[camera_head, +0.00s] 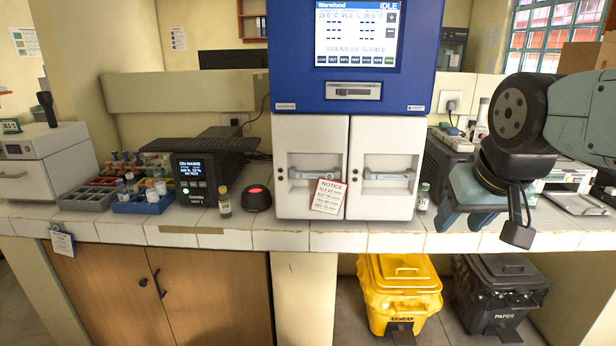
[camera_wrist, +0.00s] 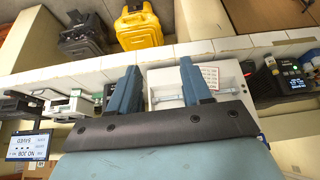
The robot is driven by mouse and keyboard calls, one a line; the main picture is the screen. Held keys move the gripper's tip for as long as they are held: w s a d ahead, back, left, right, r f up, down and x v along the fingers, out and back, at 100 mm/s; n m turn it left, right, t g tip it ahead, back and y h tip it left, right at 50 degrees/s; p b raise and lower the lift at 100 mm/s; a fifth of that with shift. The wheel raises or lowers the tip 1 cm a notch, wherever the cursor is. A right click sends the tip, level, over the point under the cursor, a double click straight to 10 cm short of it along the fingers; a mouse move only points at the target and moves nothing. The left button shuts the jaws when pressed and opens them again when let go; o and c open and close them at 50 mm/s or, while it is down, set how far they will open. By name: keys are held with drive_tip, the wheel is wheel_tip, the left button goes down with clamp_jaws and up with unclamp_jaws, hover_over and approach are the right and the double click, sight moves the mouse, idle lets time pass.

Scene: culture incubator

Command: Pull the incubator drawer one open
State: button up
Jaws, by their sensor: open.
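The incubator (camera_head: 352,95) has a blue upper part with a lit screen and two white fronts side by side below. The left drawer front (camera_head: 311,205) has a recessed bar handle (camera_head: 315,174) and a notice card over its lower right. The right drawer front (camera_head: 384,205) has a similar handle (camera_head: 388,177). Both look closed; I see no number marking drawer one. My gripper (camera_head: 462,205) is right of the incubator, above the counter edge. In the upside-down wrist view, my gripper (camera_wrist: 160,72) is open and empty, with a white front (camera_wrist: 160,78) beyond its fingers.
A small bottle (camera_head: 423,197) stands between the incubator and my gripper. A red-topped dome (camera_head: 257,197), a bottle (camera_head: 224,200) and a black unit (camera_head: 196,180) stand left. Yellow (camera_head: 399,290) and black (camera_head: 500,290) bins stand below the counter.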

drive_tip(key=w+d+f+n+g+h, duration=0.25)
drive_tip(key=w+h, duration=0.35)
drive_tip(key=w, duration=0.4)
drive_tip(key=n+t+h, duration=0.1)
drive_tip(key=n+t, duration=1)
drive_tip(key=t, duration=0.2)
approach(307, 177)
drive_tip(key=x, duration=1)
drive_tip(key=shift+w+d, duration=0.15)
drive_tip(key=shift+w, duration=0.2)
clamp_jaws()
